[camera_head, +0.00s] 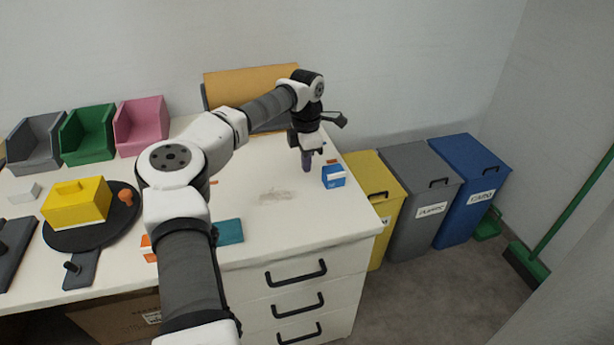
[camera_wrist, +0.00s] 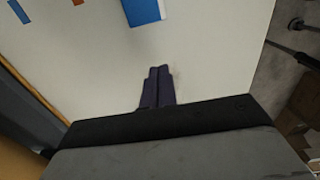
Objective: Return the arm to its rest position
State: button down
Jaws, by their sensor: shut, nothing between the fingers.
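My arm stretches from the front of the head view over the white table (camera_head: 265,230) toward its far right part. My gripper (camera_head: 307,166) points down above the table, beside a small blue and white carton (camera_head: 333,176) that stands to its right. In the wrist view my gripper's two purple fingers (camera_wrist: 158,87) are together with nothing between them. The blue carton (camera_wrist: 142,10) lies beyond the fingertips at the top edge, apart from them. I cannot tell how high the fingertips are above the table.
Grey (camera_head: 40,145), green (camera_head: 88,135) and pink (camera_head: 141,125) open bins stand at the back left. A yellow box (camera_head: 77,203) sits on a black round plate (camera_head: 70,238). Yellow (camera_head: 378,190), grey (camera_head: 420,185) and blue (camera_head: 467,185) waste bins stand right of the table.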

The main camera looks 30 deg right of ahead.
jog(key=shift+r, duration=2.4)
